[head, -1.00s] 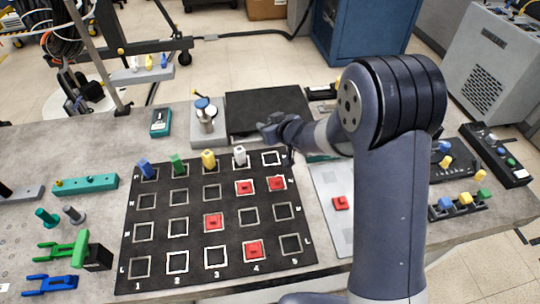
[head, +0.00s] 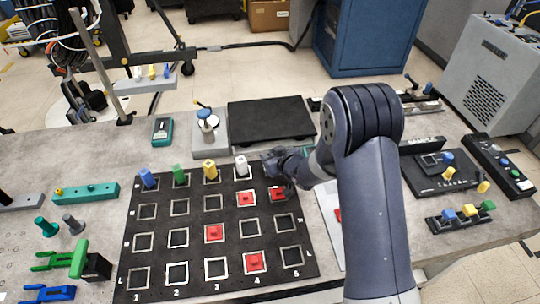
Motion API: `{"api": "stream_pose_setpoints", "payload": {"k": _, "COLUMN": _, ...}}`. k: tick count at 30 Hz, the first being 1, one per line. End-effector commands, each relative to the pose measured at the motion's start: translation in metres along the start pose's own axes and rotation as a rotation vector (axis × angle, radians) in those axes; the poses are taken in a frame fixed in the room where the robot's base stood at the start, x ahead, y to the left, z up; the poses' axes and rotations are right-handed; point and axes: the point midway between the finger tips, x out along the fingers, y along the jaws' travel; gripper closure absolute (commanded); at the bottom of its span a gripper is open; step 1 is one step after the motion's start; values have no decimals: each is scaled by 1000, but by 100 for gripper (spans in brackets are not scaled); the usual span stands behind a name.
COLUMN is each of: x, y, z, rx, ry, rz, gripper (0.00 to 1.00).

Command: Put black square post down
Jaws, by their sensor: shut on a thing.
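My gripper (head: 288,178) is at the top right of the black grid mat (head: 195,222), over the top-row square in column 5. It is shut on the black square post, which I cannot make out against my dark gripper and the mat. I cannot tell whether the post touches the mat. Standing in the top row to the left are a blue post (head: 148,178), a green post (head: 179,175), a yellow post (head: 210,170) and a white post (head: 241,166).
Red pieces lie in squares of the mat, one (head: 277,195) just below my gripper and another (head: 245,198) to its left. A black plate (head: 270,118) lies behind. A grey stand with a round-topped device (head: 207,120) is at the back. My arm hides part of the right side.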

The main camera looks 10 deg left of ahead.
Motion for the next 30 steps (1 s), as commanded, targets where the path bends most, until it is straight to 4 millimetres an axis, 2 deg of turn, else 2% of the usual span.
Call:
{"api": "stream_pose_setpoints", "payload": {"k": 2, "x": 2, "y": 0, "z": 4, "rx": 0, "ry": 0, "rz": 0, "gripper": 99}}
{"api": "stream_pose_setpoints", "payload": {"k": 3, "x": 1, "y": 0, "z": 2, "rx": 0, "ry": 0, "rz": 0, "gripper": 72}}
{"api": "stream_pose_setpoints", "payload": {"k": 10, "x": 1, "y": 0, "z": 2, "rx": 0, "ry": -1, "rz": 0, "gripper": 54}}
{"api": "stream_pose_setpoints", "payload": {"k": 21, "x": -2, "y": 0, "z": -3, "rx": 0, "ry": -1, "rz": 0, "gripper": 53}}
{"api": "stream_pose_setpoints", "payload": {"k": 26, "x": -23, "y": 0, "z": 0, "rx": 0, "ry": 1, "rz": 0, "gripper": 53}}
{"api": "stream_pose_setpoints", "payload": {"k": 30, "x": -49, "y": 1, "z": 0, "rx": 1, "ry": 0, "rz": 2, "gripper": 53}}
